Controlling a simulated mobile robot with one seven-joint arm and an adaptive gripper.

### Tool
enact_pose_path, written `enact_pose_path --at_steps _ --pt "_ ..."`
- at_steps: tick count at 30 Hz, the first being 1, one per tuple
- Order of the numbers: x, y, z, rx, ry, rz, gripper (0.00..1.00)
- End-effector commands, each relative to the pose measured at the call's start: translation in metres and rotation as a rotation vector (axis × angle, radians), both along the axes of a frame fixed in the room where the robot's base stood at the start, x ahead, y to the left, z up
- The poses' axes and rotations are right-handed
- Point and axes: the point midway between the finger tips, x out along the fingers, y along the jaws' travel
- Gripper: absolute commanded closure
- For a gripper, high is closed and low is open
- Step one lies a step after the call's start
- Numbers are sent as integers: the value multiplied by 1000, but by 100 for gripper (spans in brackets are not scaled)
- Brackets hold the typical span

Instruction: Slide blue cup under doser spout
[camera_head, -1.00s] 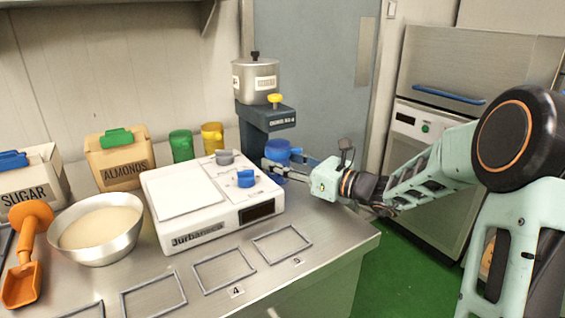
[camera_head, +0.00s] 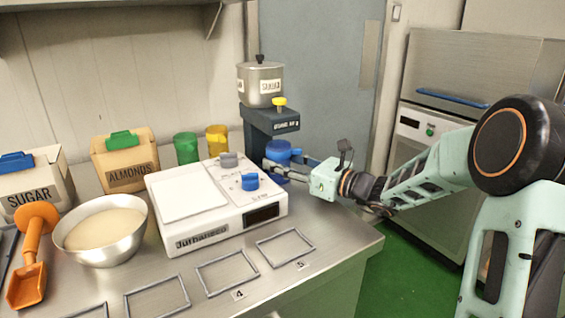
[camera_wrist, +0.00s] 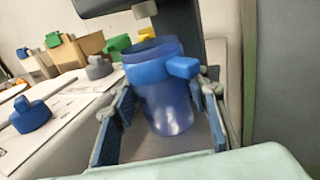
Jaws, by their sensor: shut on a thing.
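The blue cup (camera_head: 279,151) stands at the base of the doser (camera_head: 270,119), behind the white scale's right side. In the wrist view the blue cup (camera_wrist: 160,95) is upright between the two blue-padded fingers, below the dark doser body and its metal spout (camera_wrist: 145,9). The spout appears above and slightly left of the cup's rim. My gripper (camera_head: 280,168) is shut on the cup, coming in from the right; its fingers also show in the wrist view (camera_wrist: 163,122). The cup's base is partly hidden in the head view.
The white scale (camera_head: 188,233) with grey and blue knobs stands close left of my gripper. Green (camera_head: 186,147) and yellow (camera_head: 217,138) cups stand behind it. A bowl (camera_head: 110,240), almonds bin (camera_head: 126,178) and sugar bin (camera_head: 30,199) are farther left.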

Motion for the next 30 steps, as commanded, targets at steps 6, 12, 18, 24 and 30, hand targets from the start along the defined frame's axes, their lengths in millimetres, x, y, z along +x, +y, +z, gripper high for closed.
enact_pose_path --at_steps 6,12,18,24,30 --pt "7 5 0 1 -1 1 82" --pt "11 7 0 0 0 0 82" --pt "11 7 0 0 0 0 82" --pt "11 7 0 0 0 0 38" --pt "11 7 0 0 0 0 38"
